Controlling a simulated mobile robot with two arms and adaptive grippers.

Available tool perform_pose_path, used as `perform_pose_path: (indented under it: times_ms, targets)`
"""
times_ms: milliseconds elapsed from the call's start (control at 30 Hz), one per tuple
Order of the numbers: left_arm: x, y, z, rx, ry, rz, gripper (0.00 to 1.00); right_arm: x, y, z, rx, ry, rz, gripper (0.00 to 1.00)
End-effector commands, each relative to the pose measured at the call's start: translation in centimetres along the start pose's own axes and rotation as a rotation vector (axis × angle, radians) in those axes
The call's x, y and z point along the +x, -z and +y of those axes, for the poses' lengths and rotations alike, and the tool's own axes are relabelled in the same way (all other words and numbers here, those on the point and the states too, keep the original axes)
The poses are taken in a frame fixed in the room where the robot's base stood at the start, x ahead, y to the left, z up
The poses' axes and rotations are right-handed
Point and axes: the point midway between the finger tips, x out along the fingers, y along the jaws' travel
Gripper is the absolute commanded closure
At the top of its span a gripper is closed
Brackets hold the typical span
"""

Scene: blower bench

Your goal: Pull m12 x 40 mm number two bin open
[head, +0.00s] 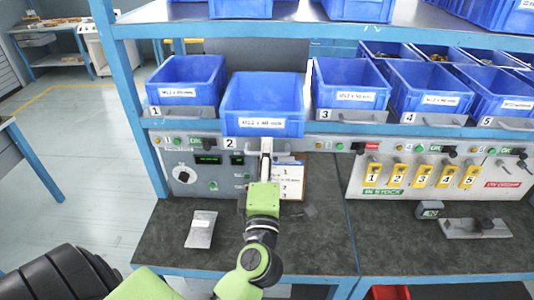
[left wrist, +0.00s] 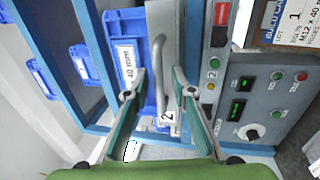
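The number two bin (head: 262,103) is blue with a white M12 x 40 mm label. It sits further forward than its neighbours, its tray marked 2. In the left wrist view the bin (left wrist: 124,30) is behind a grey bar handle (left wrist: 158,70). My left gripper (head: 265,148) is at the front of the tray, below the label. Its fingers (left wrist: 158,80) are apart, one on each side of the handle; I see gaps between handle and fingers. The handle is mostly hidden by the gripper in the head view. My right gripper is not in view.
Blue bins 1 (head: 186,80), 3 (head: 350,85), 4 (head: 428,90) and 5 (head: 500,95) stand alongside. A control panel (head: 205,170) and a clipboard (head: 290,180) are below. A grey plate (head: 201,229) and a metal fixture (head: 475,228) lie on the dark bench top (head: 320,245).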

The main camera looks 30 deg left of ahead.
Motion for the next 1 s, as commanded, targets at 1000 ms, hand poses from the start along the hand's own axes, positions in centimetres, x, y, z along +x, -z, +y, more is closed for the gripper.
perform_pose_path:
  times_ms: [1000]
  targets:
    - [-12.1, 0.0, 0.0, 0.0, 0.0, 0.0, 0.76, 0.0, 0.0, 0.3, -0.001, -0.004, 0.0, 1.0]
